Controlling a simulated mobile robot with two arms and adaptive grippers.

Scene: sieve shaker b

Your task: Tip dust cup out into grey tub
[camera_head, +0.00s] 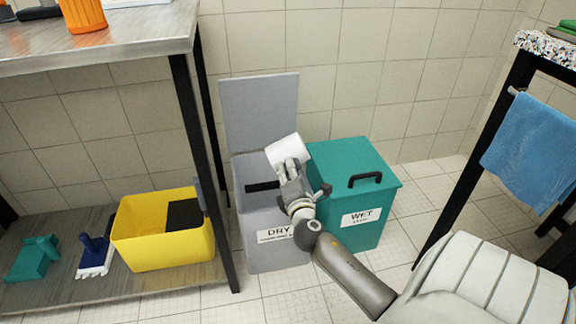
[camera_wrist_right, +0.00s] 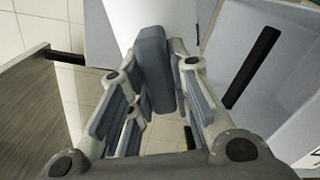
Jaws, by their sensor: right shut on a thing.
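The white dust cup (camera_head: 284,149) is held by my right gripper (camera_head: 291,169) above the grey tub (camera_head: 268,252). The cup is tilted in the head view; its inside is hidden, so I cannot tell whether anything is in it. In the right wrist view, the cup's white side (camera_wrist_right: 132,16) shows at the top beyond the grey fingers (camera_wrist_right: 155,62). The grey tub has a "DRY" label and its lid (camera_head: 259,110) stands open against the wall. My arm and the cup partly cover the tub's opening. My left gripper is not in view.
A closed green tub (camera_head: 352,160) labelled "WET" with a black handle stands right beside the grey tub. A bench with a dark leg (camera_head: 207,175) and a yellow box (camera_head: 165,250) on its shelf is at left. A blue towel (camera_head: 532,142) hangs at right.

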